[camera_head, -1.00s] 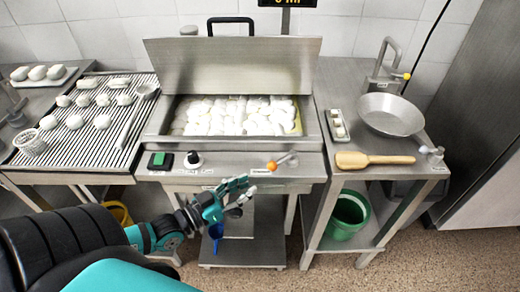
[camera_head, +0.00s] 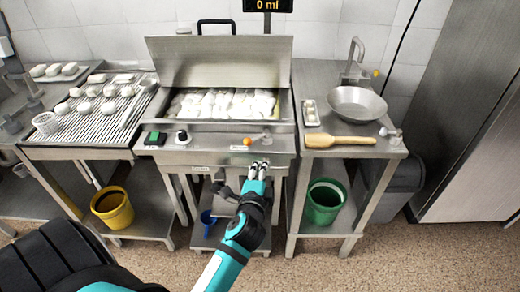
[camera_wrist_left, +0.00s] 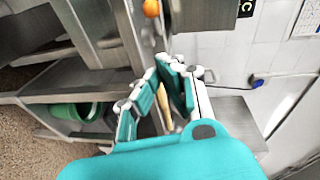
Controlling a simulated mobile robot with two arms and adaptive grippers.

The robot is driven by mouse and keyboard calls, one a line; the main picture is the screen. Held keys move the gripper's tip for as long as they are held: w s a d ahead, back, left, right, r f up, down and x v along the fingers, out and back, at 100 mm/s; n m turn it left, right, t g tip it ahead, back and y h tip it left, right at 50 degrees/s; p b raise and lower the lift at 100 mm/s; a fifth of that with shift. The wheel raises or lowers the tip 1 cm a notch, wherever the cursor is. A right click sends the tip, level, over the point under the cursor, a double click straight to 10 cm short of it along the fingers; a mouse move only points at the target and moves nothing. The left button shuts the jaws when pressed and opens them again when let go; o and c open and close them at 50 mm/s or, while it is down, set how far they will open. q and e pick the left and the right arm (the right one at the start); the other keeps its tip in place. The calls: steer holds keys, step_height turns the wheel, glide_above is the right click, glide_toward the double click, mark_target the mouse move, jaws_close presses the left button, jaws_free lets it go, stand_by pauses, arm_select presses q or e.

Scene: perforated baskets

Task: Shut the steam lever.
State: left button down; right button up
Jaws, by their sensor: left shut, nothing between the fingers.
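The steam lever (camera_head: 258,139) is on the front panel of the steel basin unit, with an orange ball at its left end and a metal stem running right. The orange ball (camera_wrist_left: 151,8) also shows at the top edge of the left wrist view. My left gripper (camera_head: 259,166) is shut and empty, just below and slightly right of the ball, apart from it in the head view. Its teal and white fingers (camera_wrist_left: 163,78) show in the left wrist view. My right gripper is not in view.
The panel also has a black knob (camera_head: 182,138) and a green switch (camera_head: 155,139). White lumps lie in the open basin. A wooden paddle (camera_head: 340,142) and steel pan (camera_head: 357,104) are on the right table. A green bucket (camera_head: 325,201) and yellow bucket (camera_head: 113,207) stand below.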

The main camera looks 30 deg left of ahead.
arm_select(q)
glide_toward(261, 138)
steer(key=w+d, duration=0.2)
steer(key=shift+w+a+f+p, duration=0.2)
steer(key=shift+w+a+p, duration=0.3)
steer(key=shift+a, duration=0.45)
steer(key=shift+w+a+f+p, duration=0.15)
steer(key=shift+w+a+p, duration=0.15)
steer(key=shift+w+a, duration=0.55)
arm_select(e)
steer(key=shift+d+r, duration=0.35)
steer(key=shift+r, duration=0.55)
arm_select(q)
steer(key=shift+s+a, duration=0.1)
steer(key=shift+s, duration=0.05)
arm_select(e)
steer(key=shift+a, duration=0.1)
